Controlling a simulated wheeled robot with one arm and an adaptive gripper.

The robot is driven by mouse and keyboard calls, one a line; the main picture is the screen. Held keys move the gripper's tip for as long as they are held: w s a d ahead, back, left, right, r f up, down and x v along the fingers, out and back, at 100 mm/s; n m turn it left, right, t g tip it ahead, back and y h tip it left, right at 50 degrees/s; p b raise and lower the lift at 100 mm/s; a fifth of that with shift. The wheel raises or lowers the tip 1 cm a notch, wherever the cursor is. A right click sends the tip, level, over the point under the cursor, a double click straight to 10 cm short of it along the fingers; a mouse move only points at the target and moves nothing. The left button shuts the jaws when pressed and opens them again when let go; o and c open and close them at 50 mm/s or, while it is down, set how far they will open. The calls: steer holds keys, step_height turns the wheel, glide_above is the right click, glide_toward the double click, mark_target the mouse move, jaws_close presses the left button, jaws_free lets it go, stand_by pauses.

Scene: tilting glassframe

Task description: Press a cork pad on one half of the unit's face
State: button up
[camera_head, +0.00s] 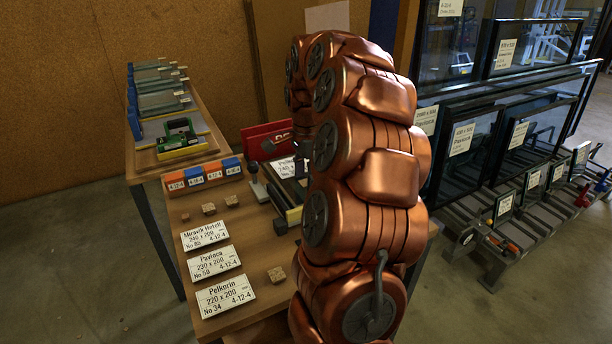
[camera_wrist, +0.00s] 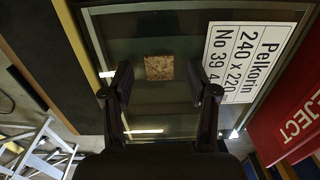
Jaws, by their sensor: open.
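In the wrist view the glass unit (camera_wrist: 150,100) lies in its frame with a white label reading Pelkorin 240 x 220 (camera_wrist: 247,60) on its right part. A square cork pad (camera_wrist: 158,67) is on the glass, left of the label. My gripper (camera_wrist: 160,80) is open, its two dark fingers either side of the pad and apart from it in the picture. I cannot tell how high the fingertips are above the glass. In the head view my arm hides most of the unit; part of its label (camera_head: 287,167) shows. Loose cork pads (camera_head: 208,209), (camera_head: 276,274) lie on the bench.
White order cards (camera_head: 215,262) lie on the bench (camera_head: 184,290). Orange and blue boxes (camera_head: 203,175) stand behind them. A red REJECT board (camera_wrist: 300,115) stands close beside the unit. Racks of framed glass (camera_head: 480,140) stand at the right.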

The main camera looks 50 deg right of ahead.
step_height(320, 180, up, 12)
stand_by(1.0)
steer(key=shift+s, duration=0.1)
